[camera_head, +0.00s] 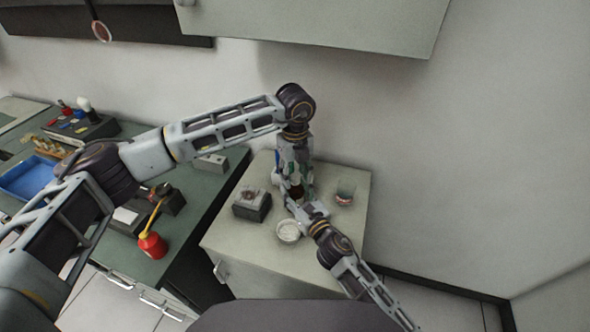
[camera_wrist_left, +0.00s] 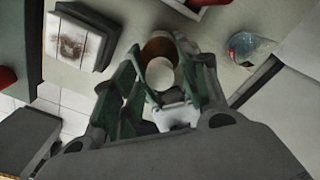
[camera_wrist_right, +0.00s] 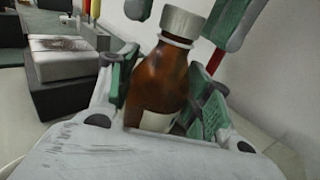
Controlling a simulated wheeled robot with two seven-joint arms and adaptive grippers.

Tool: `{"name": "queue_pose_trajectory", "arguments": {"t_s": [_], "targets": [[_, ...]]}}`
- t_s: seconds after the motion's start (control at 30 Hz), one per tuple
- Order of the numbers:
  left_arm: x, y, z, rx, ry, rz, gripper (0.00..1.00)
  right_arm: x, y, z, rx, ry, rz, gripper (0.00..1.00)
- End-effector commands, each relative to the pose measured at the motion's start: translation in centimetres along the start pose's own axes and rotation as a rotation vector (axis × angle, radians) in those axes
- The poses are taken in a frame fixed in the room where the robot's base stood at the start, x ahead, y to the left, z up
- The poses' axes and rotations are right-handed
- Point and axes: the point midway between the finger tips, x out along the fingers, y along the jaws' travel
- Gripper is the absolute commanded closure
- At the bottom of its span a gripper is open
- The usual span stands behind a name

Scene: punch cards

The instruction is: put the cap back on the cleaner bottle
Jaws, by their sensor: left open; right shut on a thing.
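The brown cleaner bottle (camera_wrist_right: 160,82) stands between the fingers of my right gripper (camera_wrist_right: 158,95), which is shut on its body; a pale label shows low on it. The white cap (camera_wrist_right: 183,22) sits on top of the bottle's neck; how tightly it is seated I cannot tell. It also shows from above in the left wrist view (camera_wrist_left: 160,73). My left gripper (camera_wrist_left: 160,70) points down over the bottle, open, its green-padded fingers on either side of the cap and apart. In the head view, the arms largely hide the bottle (camera_head: 296,190).
On the pale cabinet top (camera_head: 225,235) are a dark box with a stained white top (camera_head: 252,204), a white bowl (camera_head: 289,231) close to my right gripper, and a clear glass (camera_head: 345,191). A green bench (camera_head: 190,208) at left holds a red bottle (camera_head: 152,245) and blue tray (camera_head: 30,180).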

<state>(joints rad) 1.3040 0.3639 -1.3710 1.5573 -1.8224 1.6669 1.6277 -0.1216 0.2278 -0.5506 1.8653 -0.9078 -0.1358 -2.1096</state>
Motion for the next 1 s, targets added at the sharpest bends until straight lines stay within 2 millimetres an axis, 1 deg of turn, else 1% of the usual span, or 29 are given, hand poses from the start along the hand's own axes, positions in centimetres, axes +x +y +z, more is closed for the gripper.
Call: {"name": "queue_pose_trajectory", "arguments": {"t_s": [0.2,0.5,0.53,0.57,0.77,0.87,1.0], "targets": [[0.01,0.01,0.01,0.000,0.000,0.000,0.56,0.00,-0.01,0.00,0.000,0.000,0.000,1.00],[-0.01,0.01,0.00,0.000,0.000,0.000,0.94,0.00,0.00,0.00,0.000,0.000,0.000,1.00],[-0.01,0.01,0.00,0.000,0.000,0.000,0.98,0.00,0.00,0.00,0.000,0.000,0.000,1.00],[-0.01,0.01,0.00,0.000,0.000,0.000,1.00,0.00,0.00,0.00,0.000,0.000,0.000,1.00],[-0.02,0.01,-0.01,0.020,0.000,0.000,1.00,0.00,0.00,0.00,0.000,0.000,0.000,1.00],[-0.02,0.00,-0.01,0.067,0.000,0.000,1.00,0.00,0.00,0.00,0.000,0.000,0.000,1.00],[-0.03,0.00,-0.02,0.173,0.000,0.000,1.00,0.00,0.00,0.00,0.000,0.000,0.000,1.00]]}}
